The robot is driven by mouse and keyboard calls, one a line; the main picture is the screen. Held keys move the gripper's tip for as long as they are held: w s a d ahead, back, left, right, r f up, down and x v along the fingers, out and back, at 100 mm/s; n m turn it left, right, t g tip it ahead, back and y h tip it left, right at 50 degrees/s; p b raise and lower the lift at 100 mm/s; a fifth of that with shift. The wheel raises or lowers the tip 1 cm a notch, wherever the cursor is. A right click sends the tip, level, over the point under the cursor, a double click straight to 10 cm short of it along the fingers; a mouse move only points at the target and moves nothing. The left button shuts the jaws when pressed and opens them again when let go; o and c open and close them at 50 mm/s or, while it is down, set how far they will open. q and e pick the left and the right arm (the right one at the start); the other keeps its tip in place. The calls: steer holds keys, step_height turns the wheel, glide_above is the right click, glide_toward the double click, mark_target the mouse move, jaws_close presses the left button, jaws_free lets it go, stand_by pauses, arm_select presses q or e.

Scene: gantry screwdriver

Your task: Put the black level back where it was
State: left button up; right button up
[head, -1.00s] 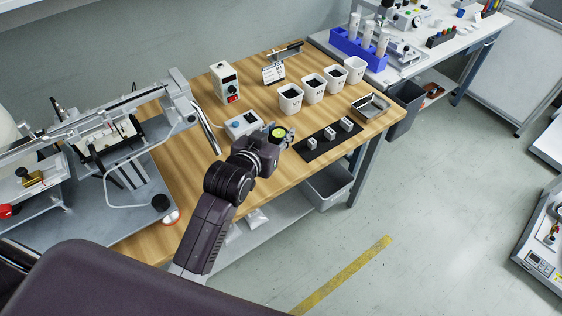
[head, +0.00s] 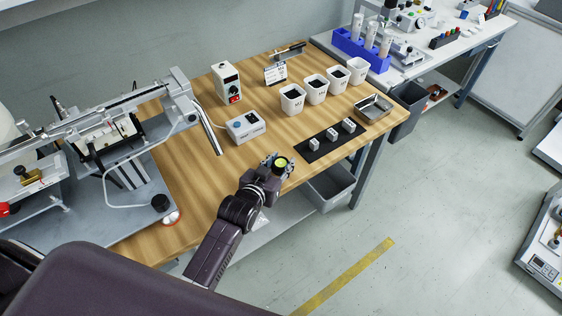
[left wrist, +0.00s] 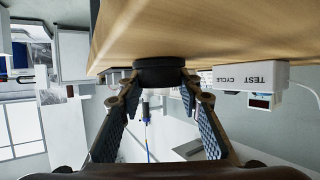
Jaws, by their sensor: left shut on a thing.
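The black level (head: 281,163) is a small round black disc with a yellow-green bubble window on top. My left gripper (head: 273,166) is shut on it near the front edge of the wooden table. In the left wrist view the level (left wrist: 160,70) shows as a dark disc between the two fingertips, close to the table top. I cannot tell whether it touches the table. My right gripper is not in view.
Behind the level stands a white test box (head: 246,126). A black mat (head: 325,147) with small grey blocks lies to its right, with white cups (head: 292,98) behind. The wooden table (head: 205,185) is bare to the left of the gripper.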

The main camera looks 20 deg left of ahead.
arm_select(q)
steer(key=shift+f, duration=0.15)
steer(key=o, duration=1.3)
steer(key=shift+r, duration=0.2)
steer(key=shift+s, duration=0.35)
steer(key=v, duration=1.1)
steer(key=shift+a+r, duration=0.1)
steer(key=shift+r, duration=0.1)
